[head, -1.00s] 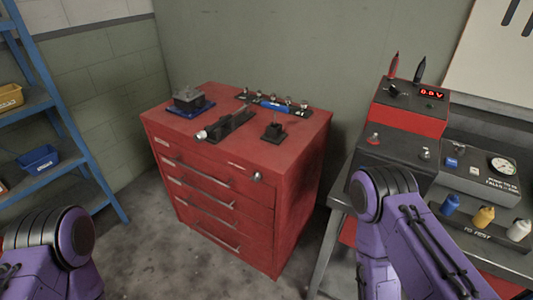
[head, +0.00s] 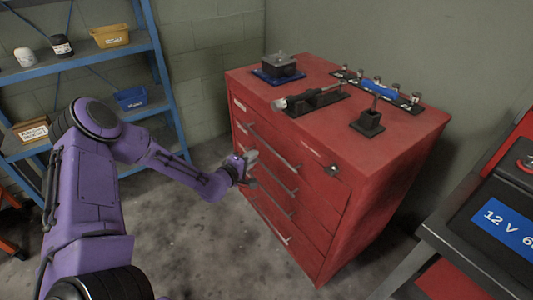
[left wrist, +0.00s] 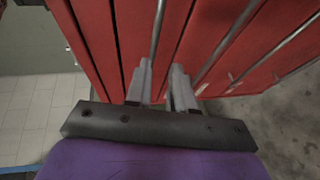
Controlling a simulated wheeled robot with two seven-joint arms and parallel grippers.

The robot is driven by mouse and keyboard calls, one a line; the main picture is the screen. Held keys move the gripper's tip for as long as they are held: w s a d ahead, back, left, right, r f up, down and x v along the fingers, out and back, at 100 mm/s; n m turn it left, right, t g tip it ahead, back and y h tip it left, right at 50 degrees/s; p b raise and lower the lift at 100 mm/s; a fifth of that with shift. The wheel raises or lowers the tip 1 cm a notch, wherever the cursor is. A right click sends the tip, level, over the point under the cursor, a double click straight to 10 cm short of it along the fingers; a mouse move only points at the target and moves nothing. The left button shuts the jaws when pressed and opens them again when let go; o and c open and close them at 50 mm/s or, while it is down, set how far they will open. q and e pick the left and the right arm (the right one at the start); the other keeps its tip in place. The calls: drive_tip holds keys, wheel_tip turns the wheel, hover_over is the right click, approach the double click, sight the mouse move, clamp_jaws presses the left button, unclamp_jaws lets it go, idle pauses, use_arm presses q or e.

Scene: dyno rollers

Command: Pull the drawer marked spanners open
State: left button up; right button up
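The red tool cabinet (head: 375,185) stands in the middle right, with several drawers and long metal bar handles on its front. Small label plates sit at the drawers' left ends; I cannot read which says spanners. All the drawers look closed. My left gripper (head: 250,165) is at the cabinet front, by the left part of the upper handles. In the left wrist view my left gripper (left wrist: 161,72) has its two grey fingers apart, pointing at the drawer fronts. A handle bar (left wrist: 158,30) runs toward the gap between the fingertips; contact cannot be told. My right gripper is out of view.
On the cabinet top are a blue-based block (head: 278,68), a small vice-like tool (head: 312,98), a black stand (head: 368,122) and a blue rack (head: 375,88). A blue shelf (head: 85,62) stands left. A bench (head: 455,245) is at right. Floor before the cabinet is clear.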

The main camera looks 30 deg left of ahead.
sight(266, 143)
use_arm(q)
drive_tip(key=x, duration=0.7)
drive_tip(key=r+x, duration=0.1)
drive_tip(key=x, duration=0.2)
drive_tip(key=shift+w+a+b, duration=0.35)
drive_tip(key=shift+w+a, duration=0.05)
drive_tip(key=shift+w, duration=0.05)
clamp_jaws()
